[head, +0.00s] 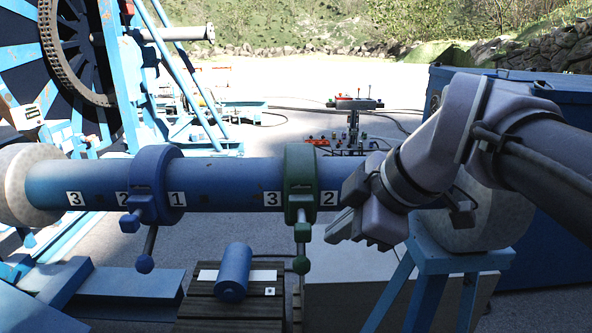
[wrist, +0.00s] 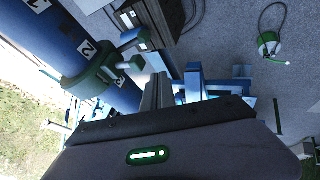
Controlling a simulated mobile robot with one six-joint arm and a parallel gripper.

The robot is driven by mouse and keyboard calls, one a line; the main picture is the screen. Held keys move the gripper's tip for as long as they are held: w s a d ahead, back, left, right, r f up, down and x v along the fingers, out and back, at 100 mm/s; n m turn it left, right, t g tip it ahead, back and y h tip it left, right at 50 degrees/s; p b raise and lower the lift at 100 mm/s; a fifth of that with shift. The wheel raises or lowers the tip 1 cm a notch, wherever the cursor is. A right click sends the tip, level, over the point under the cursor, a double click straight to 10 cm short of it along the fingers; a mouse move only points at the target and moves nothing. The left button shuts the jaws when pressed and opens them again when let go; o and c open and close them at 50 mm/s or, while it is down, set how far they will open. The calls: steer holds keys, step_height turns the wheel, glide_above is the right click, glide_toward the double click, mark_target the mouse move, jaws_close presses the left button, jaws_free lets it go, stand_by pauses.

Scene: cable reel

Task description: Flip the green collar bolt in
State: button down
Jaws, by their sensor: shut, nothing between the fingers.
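The green collar (head: 300,175) sits around the blue horizontal shaft (head: 230,184), between the labels 3 and 2. Its green bolt (head: 302,235) hangs below it, ending in a ball at the bottom. My gripper (head: 338,226) is shut and empty, just right of the hanging bolt and below the shaft; I see no contact. In the wrist view the green collar (wrist: 90,82) is at the left, and my gripper's fingers (wrist: 158,92) are together near the middle. Which part there is the bolt is hard to tell.
A blue collar (head: 153,185) with its own hanging bolt (head: 146,245) sits left on the shaft. A blue cylinder (head: 233,272) lies on a slatted wooden table (head: 205,305) below. A large reel (head: 75,60) stands back left. A blue stand (head: 460,262) is at right.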

mark_target(306, 227)
stand_by(0.3)
steer(key=w+a+f, duration=0.1)
steer(key=w+f, duration=0.1)
steer(key=w+a+f, duration=0.1)
steer(key=w+f, duration=0.2)
steer(key=w+a+f, duration=0.1)
steer(key=w+f, duration=0.1)
steer(key=w, duration=0.1)
steer(key=shift+a+f, duration=0.4)
steer(key=shift+w, duration=0.35)
steer(key=w, duration=0.3)
steer(key=shift+w, duration=0.25)
steer(key=shift+s+d, duration=0.1)
